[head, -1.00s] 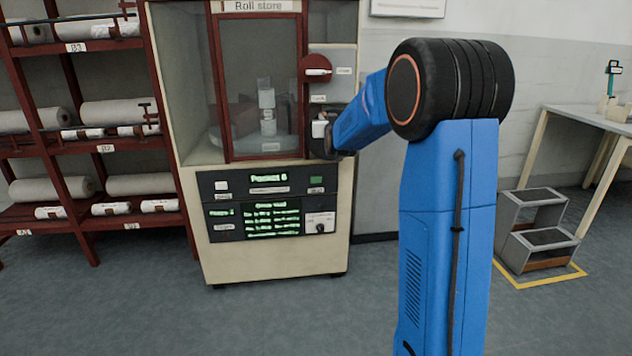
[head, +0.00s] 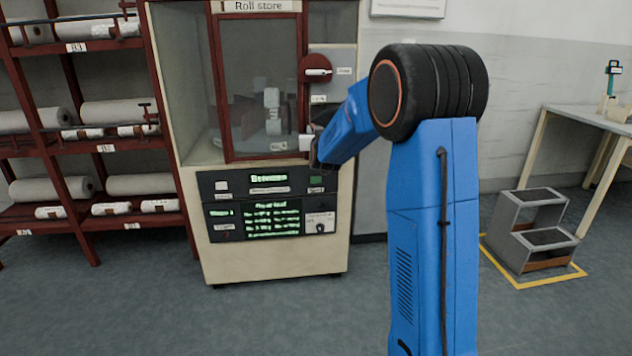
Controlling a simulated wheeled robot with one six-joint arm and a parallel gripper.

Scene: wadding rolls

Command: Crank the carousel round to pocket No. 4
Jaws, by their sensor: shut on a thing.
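The roll store cabinet (head: 278,222) stands upright in the middle of the head view. Behind its red-framed window the carousel (head: 262,148) shows, with a small white roll (head: 272,104) on it. The green display (head: 269,177) above the panel appears to read "Between". My gripper (head: 314,148) is at the right side of the window, shut on the crank handle (head: 305,143), whose white end sticks out to the left of the jaws. My arm hides most of the crank.
Red shelves (head: 75,146) with white rolls stand at left. A grey step stool (head: 535,230) stands at right by a table (head: 585,116). The floor before the cabinet is clear.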

